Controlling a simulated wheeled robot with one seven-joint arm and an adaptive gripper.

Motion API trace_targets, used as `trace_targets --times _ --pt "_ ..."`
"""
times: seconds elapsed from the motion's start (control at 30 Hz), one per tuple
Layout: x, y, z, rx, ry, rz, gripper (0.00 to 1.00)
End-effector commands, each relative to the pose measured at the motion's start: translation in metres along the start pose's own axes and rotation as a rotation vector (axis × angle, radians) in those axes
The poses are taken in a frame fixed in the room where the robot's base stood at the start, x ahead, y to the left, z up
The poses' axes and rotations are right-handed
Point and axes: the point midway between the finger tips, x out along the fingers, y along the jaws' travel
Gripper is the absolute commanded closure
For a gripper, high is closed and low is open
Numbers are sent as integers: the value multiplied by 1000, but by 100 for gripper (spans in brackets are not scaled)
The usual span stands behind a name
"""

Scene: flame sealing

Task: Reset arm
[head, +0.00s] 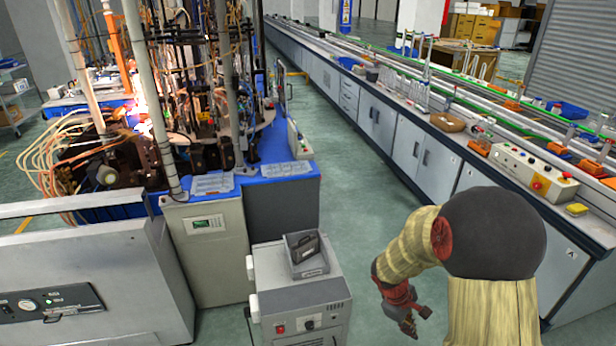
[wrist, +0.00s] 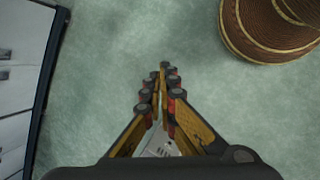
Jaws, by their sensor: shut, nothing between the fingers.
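My gripper (head: 417,322) hangs at the lower middle right of the head view, at the end of my folded arm and pointing down. In the wrist view my gripper (wrist: 163,84) has its fingers together with nothing between them. Bare green floor lies beneath the fingertips. My arm is bent, with its forearm in tan wrapping and a dark rounded cover on top.
A grey cabinet (head: 302,300) with an open tray (head: 309,262) on top stands left of my gripper. A long workbench (head: 440,165) runs along the right. The flame sealing machine (head: 185,110) stands at the left. The green aisle floor (head: 340,185) between them is clear.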

Motion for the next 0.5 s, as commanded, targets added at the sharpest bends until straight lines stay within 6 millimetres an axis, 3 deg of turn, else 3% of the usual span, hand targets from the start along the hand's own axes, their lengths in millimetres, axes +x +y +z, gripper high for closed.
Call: trace_targets --times 0.03,0.2,0.5 --pt "-23 -5 13 77 11 -13 100" --pt "-83 -33 50 311 43 -80 100" --pt "-172 -88 101 614 154 -199 100"
